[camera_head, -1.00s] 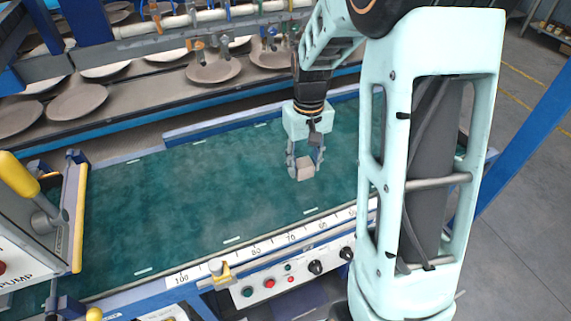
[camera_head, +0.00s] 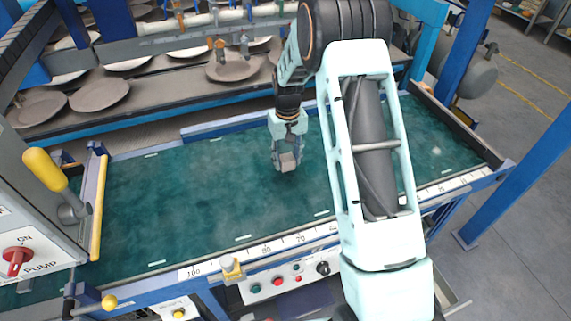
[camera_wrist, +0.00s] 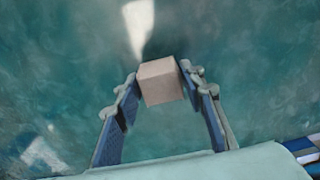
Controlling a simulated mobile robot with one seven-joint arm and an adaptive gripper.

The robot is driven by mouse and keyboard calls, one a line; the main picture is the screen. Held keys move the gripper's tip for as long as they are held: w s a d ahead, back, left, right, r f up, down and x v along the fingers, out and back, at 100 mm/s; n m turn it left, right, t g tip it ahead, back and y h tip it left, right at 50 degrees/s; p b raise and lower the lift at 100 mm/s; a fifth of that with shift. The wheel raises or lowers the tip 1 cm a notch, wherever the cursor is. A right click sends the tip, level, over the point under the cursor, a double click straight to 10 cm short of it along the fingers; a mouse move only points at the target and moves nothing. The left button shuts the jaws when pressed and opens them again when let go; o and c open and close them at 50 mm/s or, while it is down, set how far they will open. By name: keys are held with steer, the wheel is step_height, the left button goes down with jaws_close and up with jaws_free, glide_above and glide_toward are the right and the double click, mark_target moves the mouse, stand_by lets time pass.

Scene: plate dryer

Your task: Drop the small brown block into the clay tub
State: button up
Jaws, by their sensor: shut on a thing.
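A small block (camera_wrist: 160,82), pale brown, sits between my fingertips in the wrist view. My gripper (camera_wrist: 158,78) is shut on it, with one finger against each side. In the head view my gripper (camera_head: 287,163) hangs point-down over the middle of the green table surface (camera_head: 190,195), with the block (camera_head: 287,162) at its tip. I cannot tell how high the block is above the surface. I can make out no clay tub in either view.
A ruler edge (camera_head: 290,242) and a button panel (camera_head: 290,280) line the near side. A pump box (camera_head: 25,225) with a yellow handle (camera_head: 45,169) stands at left. Racks of plates (camera_head: 99,95) lie behind. The green surface around my gripper is clear.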

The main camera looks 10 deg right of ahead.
mark_target(286, 166)
steer(key=shift+w+a+f, duration=0.1)
steer(key=shift+w+f, duration=0.15)
steer(key=shift+f, duration=0.1)
steer(key=shift+w+f+p, duration=0.15)
steer(key=shift+f+p, duration=0.4)
steer(key=shift+f, duration=1.15)
steer(key=shift+f, duration=0.2)
steer(key=o, duration=1.3)
steer(key=shift+r, duration=0.15)
